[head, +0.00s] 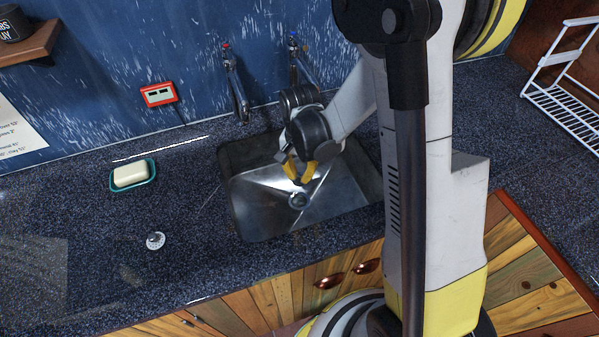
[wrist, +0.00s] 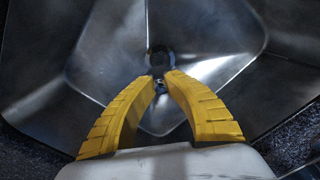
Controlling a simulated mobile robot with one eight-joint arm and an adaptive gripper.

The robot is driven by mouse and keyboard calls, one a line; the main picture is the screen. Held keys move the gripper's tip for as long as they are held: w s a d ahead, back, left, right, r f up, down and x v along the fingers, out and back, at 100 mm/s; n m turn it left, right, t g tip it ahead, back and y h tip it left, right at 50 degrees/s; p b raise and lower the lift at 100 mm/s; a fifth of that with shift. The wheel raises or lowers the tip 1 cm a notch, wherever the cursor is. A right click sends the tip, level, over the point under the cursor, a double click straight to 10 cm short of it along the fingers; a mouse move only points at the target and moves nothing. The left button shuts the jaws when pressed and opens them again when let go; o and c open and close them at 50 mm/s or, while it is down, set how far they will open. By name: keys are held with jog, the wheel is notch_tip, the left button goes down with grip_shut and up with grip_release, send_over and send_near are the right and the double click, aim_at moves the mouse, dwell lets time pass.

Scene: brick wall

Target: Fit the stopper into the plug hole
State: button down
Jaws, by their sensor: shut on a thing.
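The steel sink (head: 253,212) is set in the dark speckled counter. The round plug hole (head: 298,199) shows in its floor. My gripper (head: 300,181) is inside the basin, pointing down, with its yellow fingertips just behind the hole in the head view. In the wrist view, my gripper (wrist: 162,74) has its fingertips close together on a small dark piece, apparently the stopper (wrist: 158,69), mostly hidden by the tips. A dark round shape lies just beyond the tips there. I cannot tell whether the stopper touches the hole.
A small round chrome piece with a knob (head: 155,240) stands on the counter left of the sink. A soap bar (head: 130,175) lies in a teal dish (head: 147,182). Two taps (head: 236,88) rise behind the basin. A white wire rack (head: 565,105) stands at far right.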

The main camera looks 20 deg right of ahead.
jog(key=b, duration=0.5)
send_over(299, 203)
notch_tip(299, 203, down, 8)
jog(key=shift+d+r, duration=0.1)
jog(key=shift+f, duration=1)
jog(key=shift+f, duration=0.85)
dwell(1.1)
jog(key=c, duration=0.8)
grip_release()
jog(key=shift+c, duration=0.2)
jog(key=shift+r, duration=0.1)
jog(key=shift+r+p, duration=3.15)
jog(key=shift+r, duration=1.75)
